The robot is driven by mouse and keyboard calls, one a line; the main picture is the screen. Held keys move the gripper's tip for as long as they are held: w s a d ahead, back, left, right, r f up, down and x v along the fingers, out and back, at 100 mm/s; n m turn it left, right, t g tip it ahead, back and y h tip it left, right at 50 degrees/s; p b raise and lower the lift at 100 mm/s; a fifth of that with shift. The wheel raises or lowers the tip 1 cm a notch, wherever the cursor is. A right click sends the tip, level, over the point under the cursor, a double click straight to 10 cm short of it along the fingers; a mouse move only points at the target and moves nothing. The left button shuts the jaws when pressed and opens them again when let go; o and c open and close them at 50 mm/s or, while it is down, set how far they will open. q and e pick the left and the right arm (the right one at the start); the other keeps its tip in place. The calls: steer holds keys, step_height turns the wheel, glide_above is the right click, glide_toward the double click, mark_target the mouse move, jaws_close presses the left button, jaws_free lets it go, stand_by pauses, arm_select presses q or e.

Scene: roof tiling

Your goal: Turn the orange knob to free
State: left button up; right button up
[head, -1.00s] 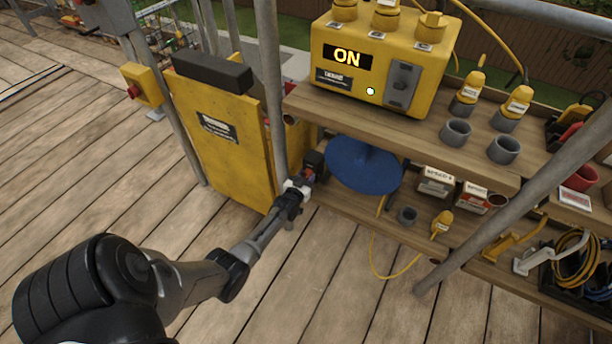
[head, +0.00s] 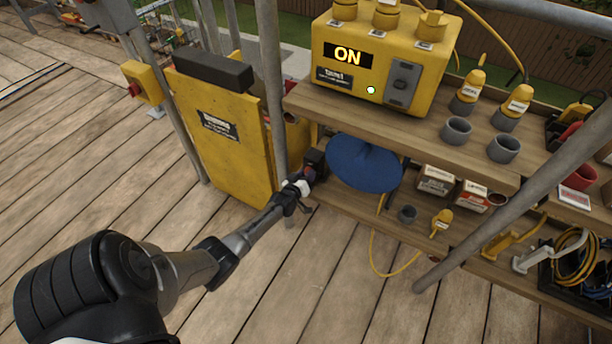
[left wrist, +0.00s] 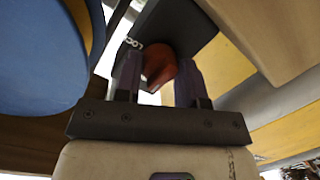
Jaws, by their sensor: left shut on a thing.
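The orange knob (left wrist: 160,68) shows in the left wrist view on a dark block with a white label, part of which reads "LOC". My left gripper (left wrist: 155,85) has one finger on each side of the knob and is shut on it. In the head view my left gripper (head: 309,172) reaches in under the bench top, beside the grey post. There the knob is mostly hidden by the gripper, and its exact pointing direction is hard to tell. My right gripper is not in view.
A blue disc (head: 365,165) sits just right of the gripper. A grey post (head: 272,90) and a yellow cabinet (head: 215,135) stand to its left. A yellow box (head: 385,55) showing "ON" is on the bench above. The deck in front is clear.

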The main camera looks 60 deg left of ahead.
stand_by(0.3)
arm_select(q)
steer(key=o, duration=0.9)
steer(key=shift+s+d+r+p, duration=0.2)
steer(key=shift+s+p, duration=0.1)
steer(key=shift+p, duration=0.1)
steer(key=p+v, duration=0.3)
steer(key=v, duration=0.3)
steer(key=p+v, duration=0.3)
steer(key=v, duration=0.4)
steer(key=shift+s+f+p, duration=0.1)
steer(key=shift+f+p, duration=0.1)
steer(key=shift+p, duration=0.15)
